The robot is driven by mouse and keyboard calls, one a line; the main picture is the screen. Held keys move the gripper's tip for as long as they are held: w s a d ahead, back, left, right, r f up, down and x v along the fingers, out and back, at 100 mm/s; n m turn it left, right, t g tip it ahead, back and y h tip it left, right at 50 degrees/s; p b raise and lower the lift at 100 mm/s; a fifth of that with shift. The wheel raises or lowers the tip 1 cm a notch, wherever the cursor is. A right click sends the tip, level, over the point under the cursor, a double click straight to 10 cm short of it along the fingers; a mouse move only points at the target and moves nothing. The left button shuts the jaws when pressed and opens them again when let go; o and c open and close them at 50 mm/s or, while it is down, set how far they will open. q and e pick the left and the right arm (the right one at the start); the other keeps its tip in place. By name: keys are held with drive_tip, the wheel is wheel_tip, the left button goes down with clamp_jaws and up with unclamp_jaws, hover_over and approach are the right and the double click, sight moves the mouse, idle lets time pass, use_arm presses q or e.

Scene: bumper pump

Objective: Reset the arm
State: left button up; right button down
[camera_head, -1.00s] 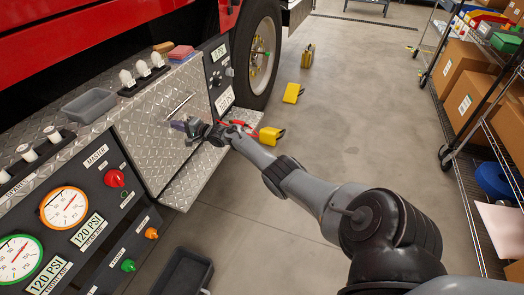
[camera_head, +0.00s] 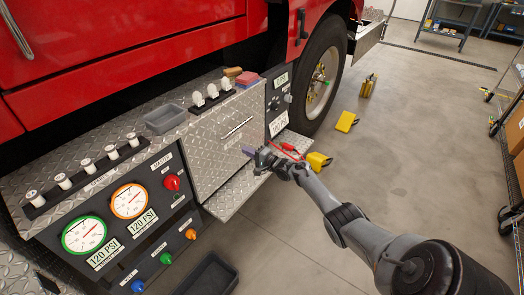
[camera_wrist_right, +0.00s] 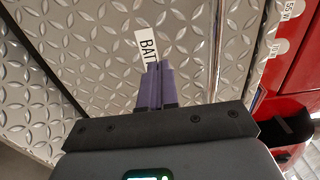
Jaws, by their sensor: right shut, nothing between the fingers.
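My right arm reaches in from the lower right in the head view. My right gripper (camera_head: 250,153) is near the diamond-plate drawer front (camera_head: 215,160) of the fire truck's pump panel, below its bar handle (camera_head: 237,127). In the right wrist view, the two purple fingers (camera_wrist_right: 155,86) are shut together with nothing between them. They point at the diamond plate, close to a white label (camera_wrist_right: 147,46) reading "BAT". Whether the fingertips touch the plate cannot be told. My left gripper is not in view.
A diamond-plate step (camera_head: 225,203) juts out below the drawer. Red clamps (camera_head: 291,151) and a yellow wheel chock (camera_head: 318,161) lie close to the gripper. A black bin (camera_head: 212,275) stands on the floor in front of the gauges. Open floor lies to the right; a shelf rack (camera_head: 515,160) stands at the right edge.

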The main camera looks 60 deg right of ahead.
drive_tip(key=s+a+f+g+y+p, duration=0.1)
drive_tip(key=s+a+f+p, duration=0.15)
drive_tip(key=s, duration=0.25)
drive_tip(key=s+a+f+p, duration=0.2)
drive_tip(key=s+f+p, duration=0.1)
drive_tip(key=s, duration=0.2)
drive_tip(key=s+a+f+n+g+y+p, duration=0.1)
drive_tip(key=s+a+n+g+y+p, duration=0.15)
drive_tip(key=a, duration=0.75)
drive_tip(key=s+a+f+n+g+y+p, duration=0.1)
drive_tip(key=s+a+f+n+p, duration=0.2)
drive_tip(key=a, duration=0.7)
drive_tip(key=s+a+r+n+g+p, duration=0.2)
drive_tip(key=s+a+r+n, duration=0.2)
drive_tip(key=a+r, duration=0.5)
drive_tip(key=s+a+r+n+g+p, duration=0.25)
drive_tip(key=s+a+r+n, duration=0.2)
drive_tip(key=a, duration=0.85)
drive_tip(key=s+r+n+g+h, duration=0.2)
drive_tip(key=s+r+n+g, duration=0.3)
drive_tip(key=s+r+n, duration=0.35)
use_arm(q)
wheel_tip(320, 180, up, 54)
drive_tip(key=p, duration=3.7)
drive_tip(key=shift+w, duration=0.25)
use_arm(e)
wheel_tip(320, 180, up, 38)
drive_tip(key=m, duration=0.1)
drive_tip(key=shift+w, duration=0.35)
